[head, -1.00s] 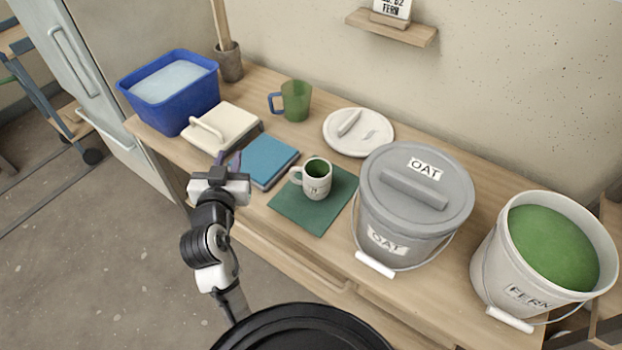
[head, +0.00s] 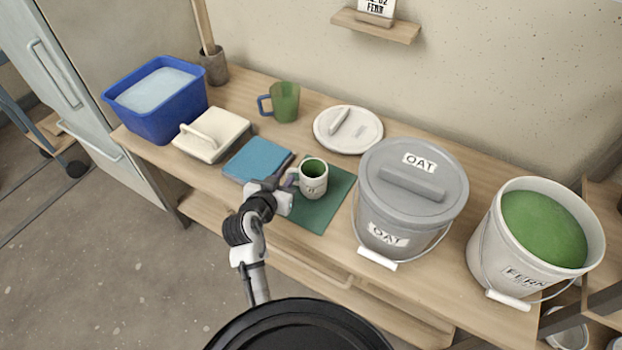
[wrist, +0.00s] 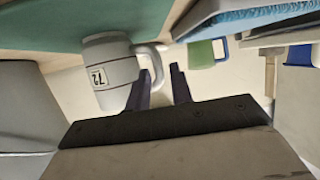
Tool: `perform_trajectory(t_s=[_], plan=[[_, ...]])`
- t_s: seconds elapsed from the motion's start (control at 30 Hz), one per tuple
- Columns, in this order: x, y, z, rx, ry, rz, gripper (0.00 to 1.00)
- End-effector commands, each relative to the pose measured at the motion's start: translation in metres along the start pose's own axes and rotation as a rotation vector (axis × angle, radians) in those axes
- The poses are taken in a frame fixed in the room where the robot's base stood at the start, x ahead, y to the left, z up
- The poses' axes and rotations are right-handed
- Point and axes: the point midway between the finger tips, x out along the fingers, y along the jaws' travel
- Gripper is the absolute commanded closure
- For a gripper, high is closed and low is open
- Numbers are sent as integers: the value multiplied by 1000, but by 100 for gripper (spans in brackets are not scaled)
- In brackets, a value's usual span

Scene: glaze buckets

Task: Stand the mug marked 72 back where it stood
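The white mug (head: 314,188) stands upright on the dark green mat (head: 318,216), with green inside it. In the wrist view, which looks upside down, the mug (wrist: 108,68) shows its 72 label, and its handle points toward my fingers. My gripper (head: 283,182) is at the handle side of the mug, left of it in the head view. In the wrist view my gripper (wrist: 163,72) is open, with a gap between its two dark fingers. The handle end is by the fingertips; I cannot tell whether they touch.
A grey OAT bucket (head: 408,205) stands close right of the mat, with an open FERN bucket (head: 510,250) beyond. A blue cloth stack (head: 257,160) lies left. A green mug (head: 285,103) and white lid (head: 348,130) are behind. A blue tub (head: 158,110) stands far left.

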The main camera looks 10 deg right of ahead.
Motion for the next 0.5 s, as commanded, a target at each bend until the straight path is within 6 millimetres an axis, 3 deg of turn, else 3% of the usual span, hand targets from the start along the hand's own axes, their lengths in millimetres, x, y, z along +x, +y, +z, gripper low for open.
perform_trajectory(t_s=[0.5], plan=[[54, 3, 1, -1, 1, 0, 78]])
